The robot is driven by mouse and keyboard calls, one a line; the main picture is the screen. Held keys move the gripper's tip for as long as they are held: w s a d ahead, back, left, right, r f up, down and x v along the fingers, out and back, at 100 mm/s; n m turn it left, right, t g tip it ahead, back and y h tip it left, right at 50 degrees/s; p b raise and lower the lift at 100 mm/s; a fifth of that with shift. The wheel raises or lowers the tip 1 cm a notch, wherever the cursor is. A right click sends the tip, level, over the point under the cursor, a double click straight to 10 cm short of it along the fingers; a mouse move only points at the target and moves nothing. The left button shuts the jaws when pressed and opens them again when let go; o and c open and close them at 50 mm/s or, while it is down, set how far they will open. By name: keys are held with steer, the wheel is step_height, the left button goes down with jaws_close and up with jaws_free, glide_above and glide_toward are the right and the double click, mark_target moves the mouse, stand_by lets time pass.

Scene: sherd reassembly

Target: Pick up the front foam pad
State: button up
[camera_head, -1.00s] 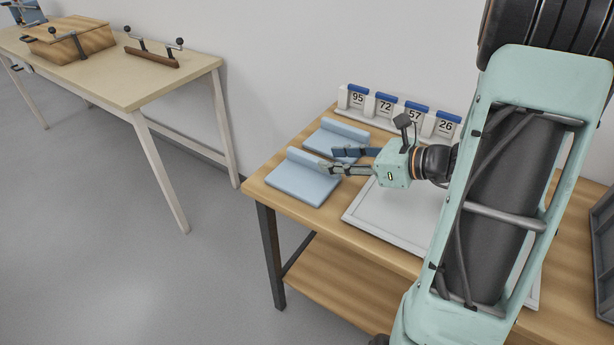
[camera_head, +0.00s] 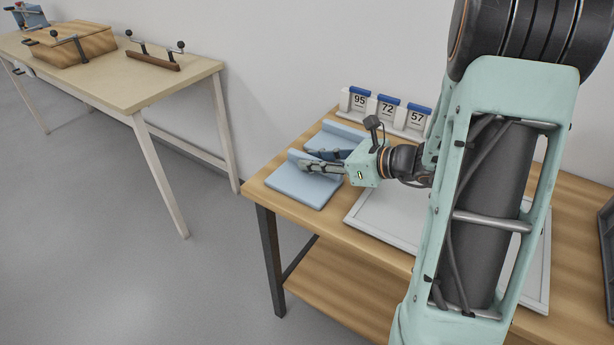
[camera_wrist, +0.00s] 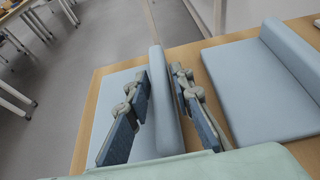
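The front foam pad (camera_head: 302,190) is a light blue slab with a raised ridge along one edge, lying at the near left corner of the wooden table. In the wrist view, the front pad's ridge (camera_wrist: 163,105) stands between the two fingers of my gripper (camera_wrist: 161,72). My gripper is open, with one finger on each side of the ridge; a gap shows on the right side, and contact on the left is unclear. In the head view, my gripper (camera_head: 306,160) reaches in from the right and hides part of the ridge.
A second blue foam pad (camera_head: 333,133) lies behind, close to my gripper. A pale tray (camera_head: 365,232) lies to the right. A rack of numbered blue-topped cards (camera_head: 387,108) stands along the back. Another table (camera_head: 150,88) stands at the left across open floor.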

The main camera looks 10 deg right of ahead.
jaws_close()
steer(key=shift+r, duration=0.15)
